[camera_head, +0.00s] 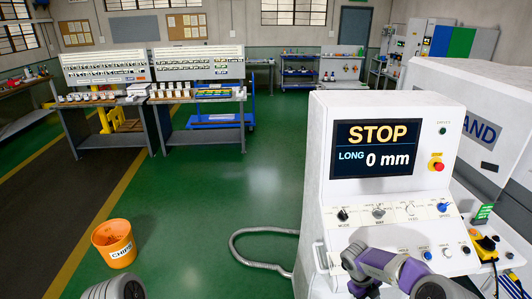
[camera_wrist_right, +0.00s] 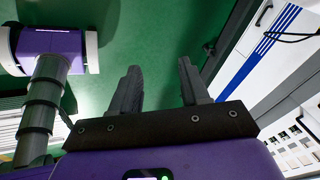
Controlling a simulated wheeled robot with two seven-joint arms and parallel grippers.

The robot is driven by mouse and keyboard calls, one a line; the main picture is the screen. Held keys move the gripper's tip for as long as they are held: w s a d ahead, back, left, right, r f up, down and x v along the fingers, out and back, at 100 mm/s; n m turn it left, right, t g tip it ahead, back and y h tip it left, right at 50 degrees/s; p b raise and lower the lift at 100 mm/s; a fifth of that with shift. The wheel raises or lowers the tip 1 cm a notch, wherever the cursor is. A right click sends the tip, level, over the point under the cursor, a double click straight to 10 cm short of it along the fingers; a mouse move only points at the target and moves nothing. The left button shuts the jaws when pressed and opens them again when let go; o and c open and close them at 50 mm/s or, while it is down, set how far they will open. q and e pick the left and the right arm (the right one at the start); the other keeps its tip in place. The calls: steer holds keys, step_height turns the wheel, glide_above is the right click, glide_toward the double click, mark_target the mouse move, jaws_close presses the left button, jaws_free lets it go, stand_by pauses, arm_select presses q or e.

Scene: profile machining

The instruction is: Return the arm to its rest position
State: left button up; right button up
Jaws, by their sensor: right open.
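My right arm (camera_head: 390,270) comes in at the bottom right of the head view, in front of the white control cabinet (camera_head: 325,215). Its gripper is hidden or out of frame there. In the right wrist view my right gripper (camera_wrist_right: 158,72) is open, its two dark fingers apart with only green floor showing between them. It holds nothing. My left gripper is not in view.
The cabinet's screen (camera_head: 375,148) reads STOP and LONG 0 mm. A red button (camera_head: 436,162) sits beside it. A grey hose (camera_head: 262,265) lies on the floor. An orange bucket (camera_head: 114,243) stands left. Workbenches (camera_head: 205,134) stand behind; the green floor between is clear.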

steer(key=s+a+f+n+t+y+b, duration=0.1)
steer(key=a+f+n+t+b, duration=0.15)
steer(key=f+n, duration=0.35)
steer(key=s+a+f+n+t+b, duration=0.2)
steer(key=a+f+n+b, duration=0.25)
steer(key=f, duration=0.35)
steer(key=s+a+f+n+t+y+b, duration=0.1)
steer(key=a+f+n+t+b, duration=0.15)
steer(key=f+n, duration=0.4)
arm_select(q)
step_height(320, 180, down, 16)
steer(key=b, duration=0.5)
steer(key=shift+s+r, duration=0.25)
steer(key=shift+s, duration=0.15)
arm_select(e)
steer(key=s+a+f+n+g+y, duration=0.1)
steer(key=s+a+f+n+y, duration=0.1)
steer(key=s, duration=0.5)
steer(key=s+a+f+n+g+y, duration=0.2)
steer(key=s+a+f+n, duration=0.2)
steer(key=s+a, duration=0.3)
steer(key=s+a+f+n+g+y, duration=0.2)
steer(key=s+a+f+n, duration=0.1)
steer(key=s, duration=0.4)
steer(key=shift+a+f+n, duration=0.25)
steer(key=shift+a+n, duration=0.6)
steer(key=shift+n, duration=0.35)
